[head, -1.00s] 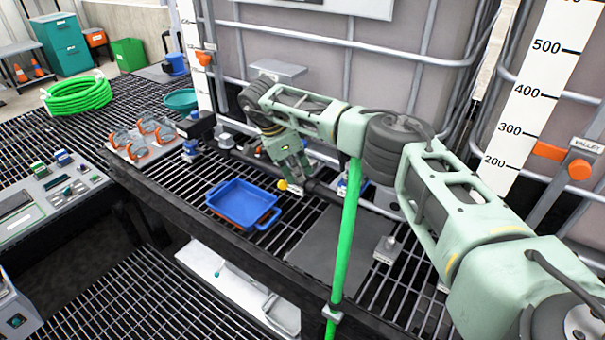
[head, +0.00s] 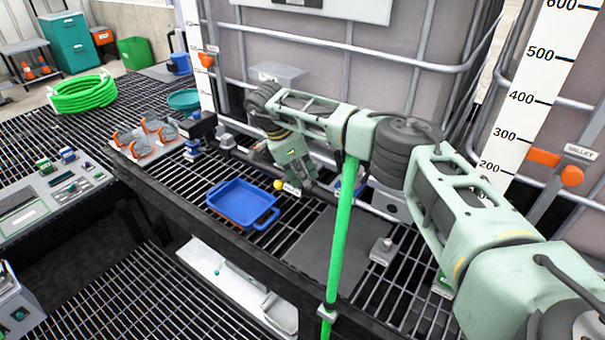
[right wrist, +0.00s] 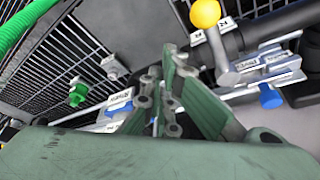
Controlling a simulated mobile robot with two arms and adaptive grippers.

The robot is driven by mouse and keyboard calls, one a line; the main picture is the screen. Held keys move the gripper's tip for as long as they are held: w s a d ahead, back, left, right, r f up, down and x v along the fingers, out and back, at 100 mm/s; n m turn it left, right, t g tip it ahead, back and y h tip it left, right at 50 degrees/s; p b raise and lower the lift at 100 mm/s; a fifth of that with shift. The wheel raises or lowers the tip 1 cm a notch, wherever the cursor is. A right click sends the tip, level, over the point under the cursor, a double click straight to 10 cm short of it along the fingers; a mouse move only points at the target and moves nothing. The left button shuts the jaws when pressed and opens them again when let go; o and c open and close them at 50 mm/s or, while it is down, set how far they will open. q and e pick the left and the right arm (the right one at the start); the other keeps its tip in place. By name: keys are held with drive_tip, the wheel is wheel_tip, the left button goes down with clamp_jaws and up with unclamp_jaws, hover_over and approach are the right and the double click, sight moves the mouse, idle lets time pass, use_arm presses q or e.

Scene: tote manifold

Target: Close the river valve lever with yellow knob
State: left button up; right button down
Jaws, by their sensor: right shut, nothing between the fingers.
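The yellow knob (head: 278,185) sits at the end of a short grey lever near the pipe behind the blue tray. In the right wrist view, the yellow knob (right wrist: 205,13) is at the top, and its grey lever (right wrist: 222,55) runs down to a dark pipe with small labels. My right gripper (head: 300,183) is just right of the knob in the head view. In the right wrist view, the right gripper (right wrist: 172,62) is shut and empty, left of and below the lever, apart from the knob. The head view partly hides the lever behind the gripper. My left gripper is not in view.
A blue tray (head: 239,202) lies on the grating in front of the knob. A green upright hose or pole (head: 342,230) stands right of it, in front of my right arm. A large caged tank (head: 330,70) is behind. A blue valve handle (right wrist: 270,97) is near the lever.

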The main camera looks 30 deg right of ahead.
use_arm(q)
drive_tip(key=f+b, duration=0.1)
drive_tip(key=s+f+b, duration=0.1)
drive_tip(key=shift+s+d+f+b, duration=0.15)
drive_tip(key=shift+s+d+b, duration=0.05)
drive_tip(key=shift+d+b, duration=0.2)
use_arm(e)
wheel_tip(320, 180, up, 10)
drive_tip(key=w+a, duration=0.1)
drive_tip(key=w, duration=0.1)
drive_tip(key=shift+f, duration=0.15)
